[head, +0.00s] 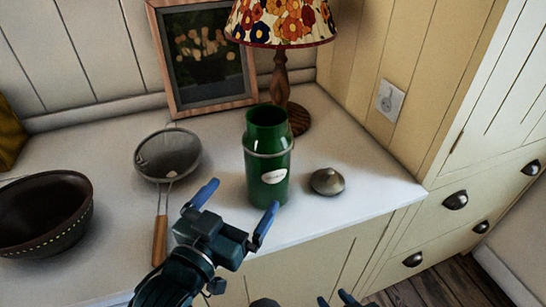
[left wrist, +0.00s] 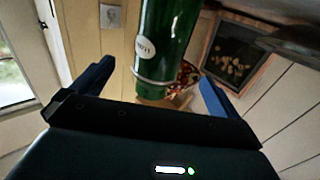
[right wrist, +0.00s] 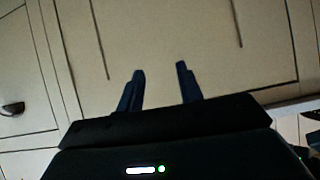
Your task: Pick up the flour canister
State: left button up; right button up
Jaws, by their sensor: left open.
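The green flour canister (head: 268,165) stands upright on the white counter, with a metal band near its neck, a small pale label and an open top. Its lid looks to be the round metal-grey piece (head: 327,181) lying to its right. My left gripper (head: 237,207) is open and empty, just in front of the canister, with its fingers spread. In the left wrist view, the canister (left wrist: 167,45) shows between and beyond the open fingers. My right gripper (right wrist: 160,71) is low in front of the cupboard doors, its fingers apart with nothing between them.
A sieve (head: 168,156) with a wooden handle lies left of the canister. A dark bowl (head: 45,212) is at far left. A lamp (head: 280,75) and a framed picture (head: 205,55) stand close behind. The counter's front edge runs just before the canister.

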aim_at(267, 158)
pick_arm(q)
jog(key=p+x, duration=0.1)
jog(key=x, duration=1)
jog(key=shift+w+d+r+p, duration=0.1)
jog(key=shift+w+r+p, duration=0.05)
jog(key=shift+w+p, duration=0.25)
jog(key=shift+c, duration=0.3)
jog(key=c, duration=1.4)
jog(key=shift+r, duration=0.2)
